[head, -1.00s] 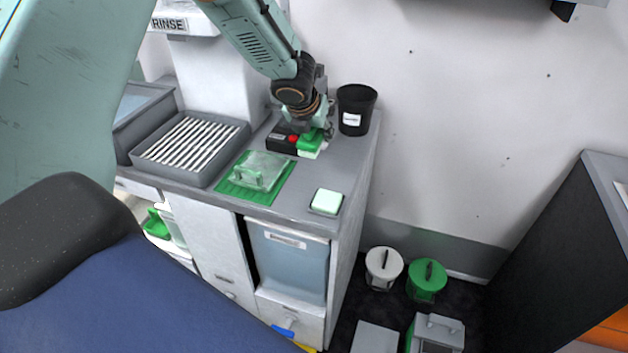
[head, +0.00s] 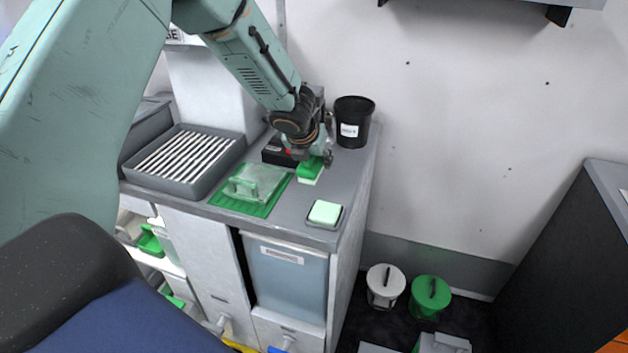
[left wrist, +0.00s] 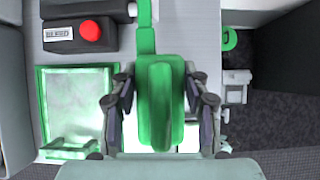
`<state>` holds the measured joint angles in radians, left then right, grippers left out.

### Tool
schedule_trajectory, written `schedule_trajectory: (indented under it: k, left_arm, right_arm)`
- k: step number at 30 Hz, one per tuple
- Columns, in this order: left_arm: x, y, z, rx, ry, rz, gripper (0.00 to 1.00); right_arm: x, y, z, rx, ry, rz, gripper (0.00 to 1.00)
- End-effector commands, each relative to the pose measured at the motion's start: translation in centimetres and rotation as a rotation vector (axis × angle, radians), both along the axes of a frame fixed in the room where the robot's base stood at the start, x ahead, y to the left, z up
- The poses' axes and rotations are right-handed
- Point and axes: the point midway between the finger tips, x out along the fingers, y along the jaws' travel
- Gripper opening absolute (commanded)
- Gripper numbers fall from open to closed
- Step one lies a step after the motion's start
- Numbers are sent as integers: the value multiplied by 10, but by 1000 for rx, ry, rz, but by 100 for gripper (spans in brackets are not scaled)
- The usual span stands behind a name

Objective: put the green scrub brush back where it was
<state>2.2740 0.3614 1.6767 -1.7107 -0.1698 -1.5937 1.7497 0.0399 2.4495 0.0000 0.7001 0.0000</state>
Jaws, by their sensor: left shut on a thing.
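My left gripper (head: 314,157) is shut on the green scrub brush (head: 309,172), over the grey counter (head: 292,207). The brush has a green body and a pale underside; I cannot tell whether it touches the counter. In the left wrist view the brush (left wrist: 160,105) shows from above between the two fingers of the gripper (left wrist: 160,115). A green mat (head: 226,201) with a clear, handled piece (head: 258,182) on it lies left of the brush. A pale green pad in a small grey tray (head: 324,213) lies nearer the counter's front. My right gripper is not in view.
A black box with a red button (left wrist: 90,31) and a black labelled bin (head: 353,122) stand at the back of the counter. A grey ribbed basin (head: 185,160) is at the left. White (head: 385,285) and green (head: 430,295) lidded containers stand on the floor.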

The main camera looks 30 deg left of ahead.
Motion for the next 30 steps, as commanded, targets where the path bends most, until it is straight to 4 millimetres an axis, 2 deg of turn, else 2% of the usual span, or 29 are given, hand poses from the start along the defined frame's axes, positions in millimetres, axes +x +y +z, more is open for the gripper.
schedule_trajectory:
  k: [2,3,4,5,9,28,29,30]
  left_arm:
    - [-4,-1,-16,-2,13,-2,17]
    - [-5,-1,-23,-3,15,-1,12]
    - [-5,-1,-28,-4,16,0,12]
    - [-6,-1,-33,-3,17,-2,6]
    - [-5,-1,-46,-3,14,0,6]
    - [-3,0,-54,-2,9,0,6]
    - [-3,0,-53,-2,9,0,48]
    - [-3,0,-53,-2,9,0,52]
  right_arm:
    - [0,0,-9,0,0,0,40]
    - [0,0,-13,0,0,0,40]
    - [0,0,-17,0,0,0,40]
    - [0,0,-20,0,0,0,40]
    - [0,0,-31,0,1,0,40]
    - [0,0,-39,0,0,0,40]
    - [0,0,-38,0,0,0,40]
    - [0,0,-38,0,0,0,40]
